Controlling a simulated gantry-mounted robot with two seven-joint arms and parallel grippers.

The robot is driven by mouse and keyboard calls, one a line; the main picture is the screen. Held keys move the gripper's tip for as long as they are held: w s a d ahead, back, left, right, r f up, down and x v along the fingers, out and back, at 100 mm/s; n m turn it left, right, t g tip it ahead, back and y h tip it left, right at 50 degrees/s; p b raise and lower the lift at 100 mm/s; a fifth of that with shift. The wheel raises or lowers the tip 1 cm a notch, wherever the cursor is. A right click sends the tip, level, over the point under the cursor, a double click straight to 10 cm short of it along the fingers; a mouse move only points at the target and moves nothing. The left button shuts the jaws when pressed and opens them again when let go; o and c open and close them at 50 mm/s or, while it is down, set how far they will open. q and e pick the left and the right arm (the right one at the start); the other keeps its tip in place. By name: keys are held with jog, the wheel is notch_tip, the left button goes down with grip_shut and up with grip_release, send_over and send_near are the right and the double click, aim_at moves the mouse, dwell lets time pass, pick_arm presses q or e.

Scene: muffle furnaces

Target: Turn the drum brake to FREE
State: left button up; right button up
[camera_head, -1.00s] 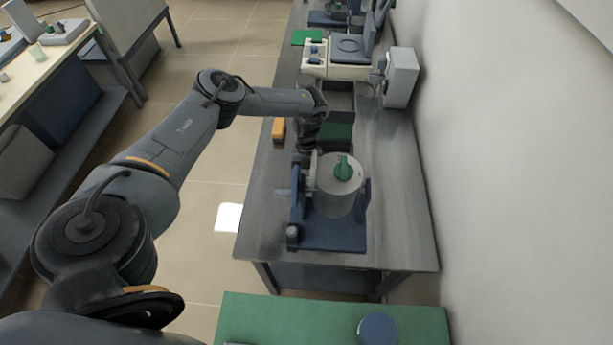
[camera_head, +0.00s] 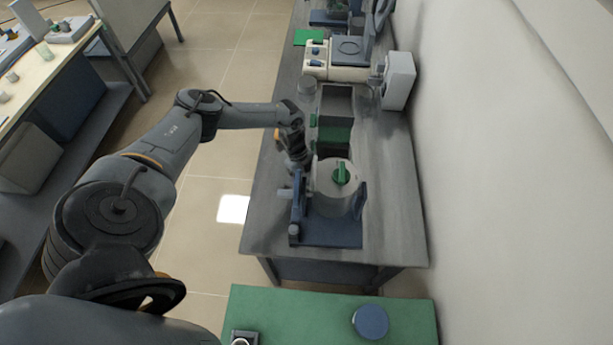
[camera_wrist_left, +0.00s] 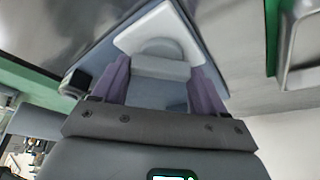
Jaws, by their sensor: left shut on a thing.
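The drum (camera_head: 333,185) is a pale grey cylinder with a green knob (camera_head: 341,173) on top, standing in a blue frame with a flat base (camera_head: 325,236). A dark round knob (camera_head: 294,230) sits at the base's front left corner. My left gripper (camera_head: 297,174) points down at the drum's left side, beside the frame's left upright. In the left wrist view, its two purple-grey fingers (camera_wrist_left: 160,78) are closed on a pale grey block-like part (camera_wrist_left: 160,67), against a pale plate. I cannot tell whether this part is the brake, and no FREE mark is readable.
Behind the drum is an open bin (camera_head: 337,103) and a green block (camera_head: 334,135). A white box (camera_head: 398,80) stands near the wall at the right. A green mat (camera_head: 290,310) with a blue disc (camera_head: 370,321) lies in front. The bench right of the drum is clear.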

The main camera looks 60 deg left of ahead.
dwell(0.3)
pick_arm(q)
jog(key=o, duration=1.1)
jog(key=shift+c, duration=0.2)
jog(key=shift+r, duration=0.1)
jog(key=v, duration=1)
jog(key=shift+r, duration=0.3)
jog(key=shift+s+a, duration=0.1)
